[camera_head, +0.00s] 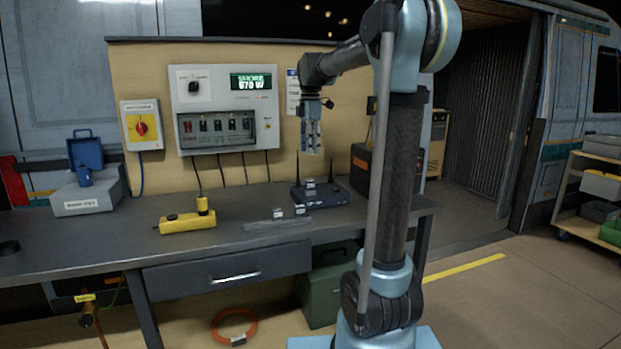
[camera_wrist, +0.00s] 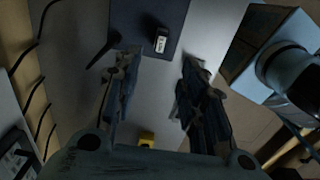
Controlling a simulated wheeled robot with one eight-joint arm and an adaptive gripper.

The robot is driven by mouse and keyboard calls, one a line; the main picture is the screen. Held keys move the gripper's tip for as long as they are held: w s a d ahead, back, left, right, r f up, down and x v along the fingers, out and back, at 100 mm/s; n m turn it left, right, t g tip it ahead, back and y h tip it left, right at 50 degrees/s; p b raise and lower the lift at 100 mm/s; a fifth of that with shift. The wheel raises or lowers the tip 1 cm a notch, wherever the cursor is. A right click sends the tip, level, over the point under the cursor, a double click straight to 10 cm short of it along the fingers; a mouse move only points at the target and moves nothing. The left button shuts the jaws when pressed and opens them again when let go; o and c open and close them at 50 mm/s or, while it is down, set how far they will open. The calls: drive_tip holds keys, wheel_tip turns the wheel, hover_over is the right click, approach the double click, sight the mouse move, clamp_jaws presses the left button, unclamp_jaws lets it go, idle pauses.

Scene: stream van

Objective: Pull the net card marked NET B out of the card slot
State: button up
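A dark blue box with two black antennas (camera_head: 322,197) stands on the bench, and it shows at the top of the wrist view (camera_wrist: 135,18). A small card with a white label (camera_head: 310,186) stands up from its top. That card also shows in the wrist view (camera_wrist: 161,42), but I cannot read its marking. Two more small labelled cards (camera_head: 278,213) (camera_head: 300,210) stand on a flat grey strip (camera_head: 265,225) in front of the box. My gripper (camera_head: 312,150) points down above the box, apart from the card. Its fingers are spread and empty in the wrist view (camera_wrist: 161,62).
A grey box with a blue open lid (camera_head: 88,195) is farther left. A power panel (camera_head: 224,108) with hanging cables is on the back wall. A dark orange-trimmed box (camera_head: 361,165) stands behind right.

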sight(310, 183)
wheel_tip(310, 183, down, 14)
drive_tip(key=shift+f, duration=0.1)
idle(0.5)
clamp_jaws()
unclamp_jaws()
